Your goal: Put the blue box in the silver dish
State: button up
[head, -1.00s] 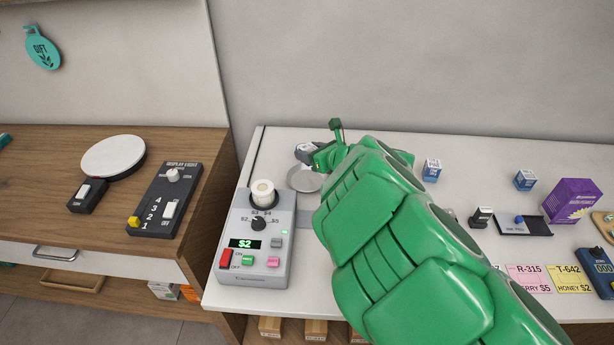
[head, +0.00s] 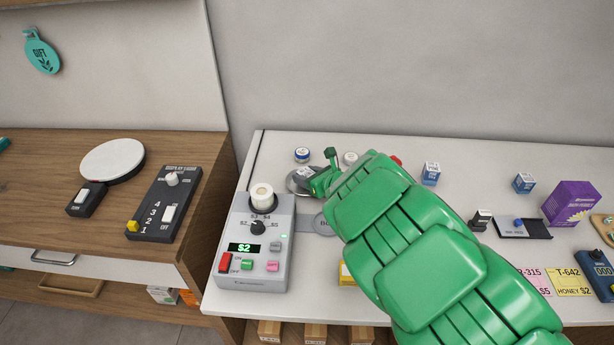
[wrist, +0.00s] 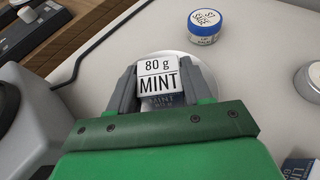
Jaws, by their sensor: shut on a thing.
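My gripper (wrist: 160,88) is shut on a small box (wrist: 160,68) in the wrist view. The box has a white face printed "80 g MINT"; its lower face is shaded and bluish grey, and the rest is hidden by the fingers. The round silver dish (wrist: 205,68) shows behind and around the box, directly below it in that view. I cannot tell whether the box touches the dish. In the head view my gripper (head: 309,180) is over the dish (head: 293,182), hiding its right part.
A lip balm jar (head: 302,155) stands behind the dish, and another white jar (head: 350,158) is behind my arm. A grey control box (head: 256,255) reading "$2" stands in front left. Blue-and-white boxes (head: 432,173) (head: 524,182) and a purple box (head: 571,203) are at right.

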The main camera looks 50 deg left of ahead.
jog(key=shift+f, duration=0.2)
jog(key=o, duration=1.1)
jog(key=shift+r, duration=0.1)
jog(key=shift+d+r, duration=0.15)
jog(key=shift+d, duration=0.15)
jog(key=shift+v, duration=5.65)
